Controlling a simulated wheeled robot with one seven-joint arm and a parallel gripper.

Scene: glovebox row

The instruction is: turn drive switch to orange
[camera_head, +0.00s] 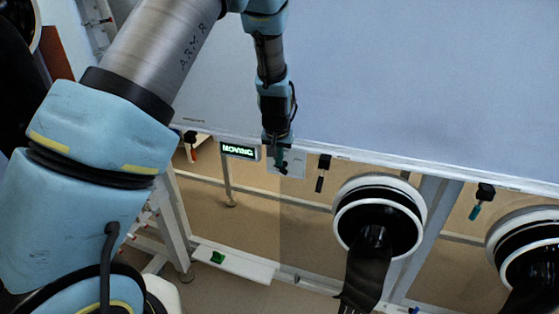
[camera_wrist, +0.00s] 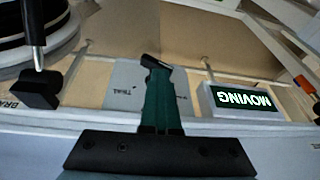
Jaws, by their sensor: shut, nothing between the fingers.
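My gripper (camera_head: 280,166) hangs at the underside of the pale panel, in front of a small grey plate (camera_head: 295,166). In the wrist view my green gripper (camera_wrist: 158,72) is shut with nothing held and covers the middle of that plate (camera_wrist: 122,82). Part of a word shows on the plate, but I cannot read it all. A dark angled piece shows at the fingertips; I cannot tell whether it is a switch knob or part of the fingers. I cannot make out the drive switch or an orange mark on the plate.
A lit sign (camera_head: 239,151) reading MOVING is left of the plate. A black-handled lever (camera_head: 321,175), an orange-handled lever (camera_head: 192,150) and a teal-handled lever (camera_head: 480,200) hang along the edge. Round glove ports (camera_head: 345,215) stand at right.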

